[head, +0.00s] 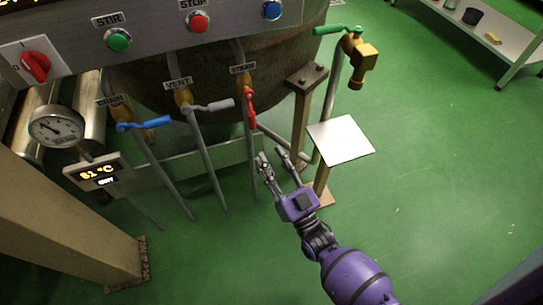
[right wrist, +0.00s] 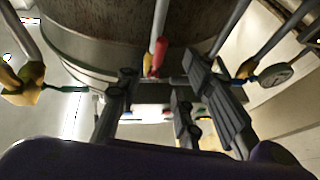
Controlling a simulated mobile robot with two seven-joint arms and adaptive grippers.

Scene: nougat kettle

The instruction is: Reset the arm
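My right gripper (head: 272,158) is purple and grey and reaches up from the lower right in the head view. Its two fingers are apart, with nothing seen between them. It is below the red steam valve handle (head: 251,110) and left of the small white square stand (head: 341,138). In the right wrist view the open fingers (right wrist: 160,75) frame the red handle (right wrist: 161,57), which appears beyond them; no contact is visible. My left gripper is not in view.
The kettle (head: 222,75) carries a panel with a green button (head: 118,39) and red button (head: 197,21). Blue (head: 144,123) and grey (head: 208,105) valve handles, a gauge (head: 57,127) and a brass tap (head: 359,58) stand nearby. Green floor (head: 450,170) is clear at right.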

